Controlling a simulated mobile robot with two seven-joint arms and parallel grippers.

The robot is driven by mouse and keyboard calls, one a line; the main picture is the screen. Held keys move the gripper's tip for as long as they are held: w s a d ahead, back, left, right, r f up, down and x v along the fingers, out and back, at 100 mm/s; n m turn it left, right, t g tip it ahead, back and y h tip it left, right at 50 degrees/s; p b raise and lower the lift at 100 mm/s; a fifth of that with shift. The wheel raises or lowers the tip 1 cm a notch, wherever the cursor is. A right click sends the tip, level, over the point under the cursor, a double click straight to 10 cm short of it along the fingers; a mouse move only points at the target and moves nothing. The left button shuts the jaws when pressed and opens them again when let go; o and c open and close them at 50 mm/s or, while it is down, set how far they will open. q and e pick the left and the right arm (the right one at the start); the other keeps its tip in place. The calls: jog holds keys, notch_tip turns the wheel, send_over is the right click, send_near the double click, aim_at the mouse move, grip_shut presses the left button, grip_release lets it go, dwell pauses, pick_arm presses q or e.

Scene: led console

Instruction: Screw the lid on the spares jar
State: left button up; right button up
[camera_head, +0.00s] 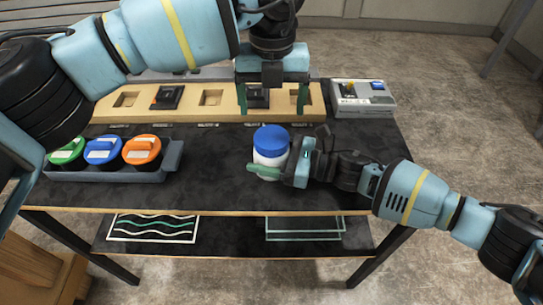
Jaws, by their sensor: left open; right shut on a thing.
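The spares jar (269,157) is white and stands upright on the dark table, right of the middle. A blue lid (271,138) sits on top of its mouth; I cannot tell whether it is threaded on. My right gripper (276,165) comes in from the right and is shut on the jar's body, below the lid. My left gripper (273,98) is open and empty above and behind the jar, apart from the lid, its fingers pointing down in front of the wooden rack.
A wooden rack (193,103) with square recesses, some holding dark parts, runs along the back. A grey box (362,101) with a joystick stands back right. A grey tray (108,176) holds green, blue and orange lidded jars at left. The table (210,175) between is clear.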

aim_at(272, 136)
pick_arm(q)
jog(key=m, duration=0.4)
jog(key=shift+m, duration=0.3)
jog(key=shift+f, duration=0.1)
jog(key=shift+f, duration=3.9)
jog(key=shift+c, duration=0.4)
jog(key=shift+a, duration=0.1)
jog(key=c, duration=0.9)
jog(key=m, duration=0.4)
jog(key=shift+m, duration=0.3)
jog(key=shift+c, duration=0.2)
jog(key=m, duration=0.6)
jog(key=shift+m, duration=0.3)
jog(key=o, duration=1.2)
jog(key=shift+c, duration=0.2)
